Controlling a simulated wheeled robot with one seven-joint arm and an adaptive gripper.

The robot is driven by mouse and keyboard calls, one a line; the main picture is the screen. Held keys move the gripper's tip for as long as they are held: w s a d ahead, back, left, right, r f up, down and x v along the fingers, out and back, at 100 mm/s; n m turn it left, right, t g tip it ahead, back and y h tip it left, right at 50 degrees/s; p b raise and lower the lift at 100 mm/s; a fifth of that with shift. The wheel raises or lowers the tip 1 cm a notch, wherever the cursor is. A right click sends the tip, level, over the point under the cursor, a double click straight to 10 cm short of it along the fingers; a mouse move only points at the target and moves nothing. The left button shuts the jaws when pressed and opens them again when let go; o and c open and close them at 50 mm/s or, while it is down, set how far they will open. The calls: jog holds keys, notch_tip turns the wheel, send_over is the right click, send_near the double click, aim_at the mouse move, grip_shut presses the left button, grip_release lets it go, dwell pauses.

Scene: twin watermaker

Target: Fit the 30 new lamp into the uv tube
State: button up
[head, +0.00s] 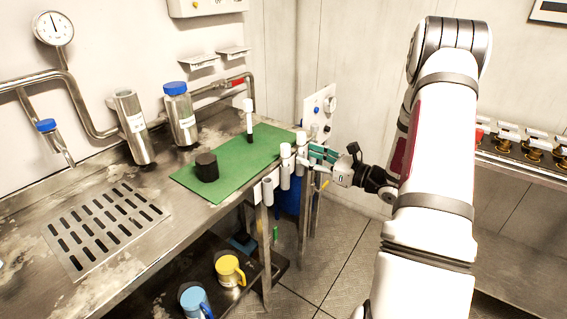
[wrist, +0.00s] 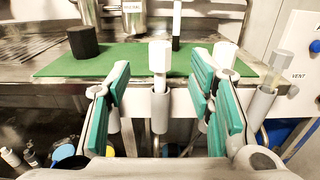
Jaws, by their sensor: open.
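My gripper (head: 318,156) is open at the front edge of the bench. In the wrist view its green-padded fingers (wrist: 160,88) stand apart on either side of a white-capped lamp (wrist: 160,57) upright in a grey holder (wrist: 160,112); I see no contact. I cannot read which is the 30 new lamp. A white tube with a dark lower end (head: 249,115) stands upright on the green mat (head: 232,180); I cannot tell whether it is the uv tube.
A black cylinder (head: 206,167) stands on the mat. Steel canister (head: 133,128) and blue-capped canister (head: 180,115) stand behind it. A slotted drain (head: 105,225) lies left. Yellow mug (head: 229,270) and blue mug (head: 194,301) are below. Pipes run along the wall.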

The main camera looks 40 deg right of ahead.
aim_at(285, 145)
jog(key=x, duration=0.9)
jog(key=shift+f, duration=0.1)
grip_shut()
